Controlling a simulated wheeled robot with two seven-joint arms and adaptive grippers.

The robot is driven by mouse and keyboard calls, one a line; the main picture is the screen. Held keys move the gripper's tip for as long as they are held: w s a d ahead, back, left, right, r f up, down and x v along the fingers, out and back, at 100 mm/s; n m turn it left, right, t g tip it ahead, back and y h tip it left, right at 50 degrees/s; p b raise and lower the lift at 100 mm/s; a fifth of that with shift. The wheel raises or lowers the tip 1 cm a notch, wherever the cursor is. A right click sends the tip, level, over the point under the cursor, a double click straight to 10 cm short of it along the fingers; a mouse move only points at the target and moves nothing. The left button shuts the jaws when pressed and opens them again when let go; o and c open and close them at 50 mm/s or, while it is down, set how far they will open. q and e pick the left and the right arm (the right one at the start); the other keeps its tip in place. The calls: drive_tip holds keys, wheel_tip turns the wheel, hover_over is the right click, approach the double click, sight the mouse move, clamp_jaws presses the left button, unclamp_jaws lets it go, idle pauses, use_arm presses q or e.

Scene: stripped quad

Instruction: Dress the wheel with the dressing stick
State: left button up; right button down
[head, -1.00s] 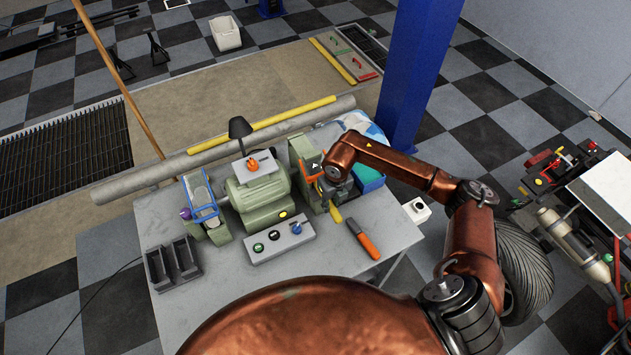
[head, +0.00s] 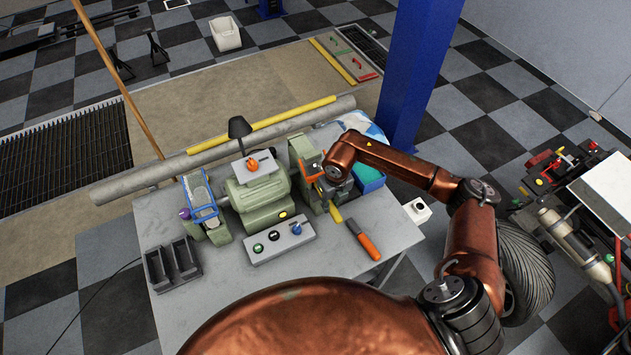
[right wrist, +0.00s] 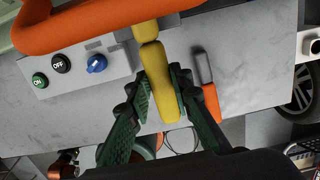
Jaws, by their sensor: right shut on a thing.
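The green bench grinder (head: 262,200) stands on the grey bench, with a blue-framed guard (head: 205,208) on its left end and an orange-framed guard (head: 308,163) on its right. My right gripper (head: 325,188) is at the right end, largely hidden under my arm in the head view. In the right wrist view its green fingers (right wrist: 164,92) are shut on the yellow dressing stick (right wrist: 158,72). The stick's far end reaches toward the orange frame (right wrist: 80,35). I cannot tell whether it touches the wheel, which is hidden. My left gripper is out of view.
An orange-handled tool (head: 364,241) lies on the bench right of the stick. A switch box (head: 280,242) with ON, OFF and a blue knob sits in front of the grinder. A dark two-slot holder (head: 172,264) is at left. A blue bin (head: 370,178) stands behind my right arm.

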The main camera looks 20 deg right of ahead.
sight(336, 213)
drive_tip(key=shift+b, duration=0.3)
idle(0.9)
drive_tip(key=shift+s+d+r+p, duration=0.1)
drive_tip(key=shift+s+p, duration=0.1)
drive_tip(key=shift+s, duration=0.35)
drive_tip(key=shift+s+d+r+p, duration=0.1)
drive_tip(key=shift+s+r+p, duration=0.1)
drive_tip(key=shift+s, duration=0.4)
drive_tip(key=shift+s+r+p, duration=0.1)
drive_tip(key=shift+s+p, duration=0.1)
drive_tip(key=shift+s, duration=0.35)
drive_tip(key=shift+s+d+r+p, duration=0.15)
drive_tip(key=shift+s+p, duration=0.2)
drive_tip(key=shift+s, duration=1.45)
